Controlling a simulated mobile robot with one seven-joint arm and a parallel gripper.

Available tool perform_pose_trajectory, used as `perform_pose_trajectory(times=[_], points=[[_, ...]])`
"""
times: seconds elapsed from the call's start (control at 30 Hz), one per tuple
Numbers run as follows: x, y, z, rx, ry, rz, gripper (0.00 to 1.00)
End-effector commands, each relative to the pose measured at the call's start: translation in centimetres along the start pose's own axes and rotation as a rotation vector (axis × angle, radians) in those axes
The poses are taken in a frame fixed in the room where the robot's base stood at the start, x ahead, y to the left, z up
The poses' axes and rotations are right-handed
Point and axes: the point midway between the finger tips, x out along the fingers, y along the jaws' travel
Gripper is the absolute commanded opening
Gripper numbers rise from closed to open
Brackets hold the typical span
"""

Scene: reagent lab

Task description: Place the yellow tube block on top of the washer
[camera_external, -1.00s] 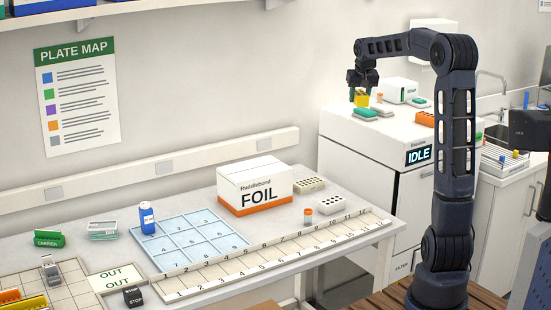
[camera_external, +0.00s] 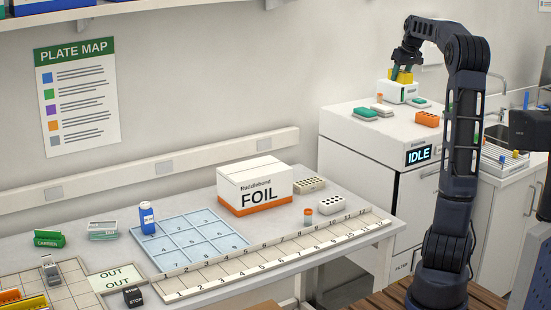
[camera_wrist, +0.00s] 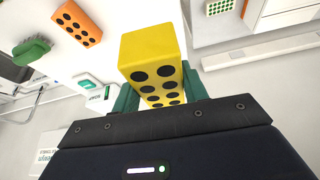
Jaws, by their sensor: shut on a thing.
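The yellow tube block (camera_external: 401,77) is held in my gripper (camera_external: 402,70), between its green fingers. In the wrist view the yellow block (camera_wrist: 150,50) shows its rows of dark holes and sits between the fingers of my gripper (camera_wrist: 160,92). A white device with a green panel (camera_wrist: 92,92) shows left of the block in the wrist view.
The wall is close behind.

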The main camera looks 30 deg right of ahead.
Motion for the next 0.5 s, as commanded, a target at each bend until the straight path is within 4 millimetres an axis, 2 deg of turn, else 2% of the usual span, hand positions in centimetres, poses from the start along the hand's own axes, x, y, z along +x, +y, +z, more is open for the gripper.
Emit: perform_pose_trajectory(times=[0.17,0.5], points=[[2.5,0.1,1.1,-0.001,-0.003,-0.003,0.17],[9.4,0.1,4.0,0.000,-0.004,-0.003,0.17]])
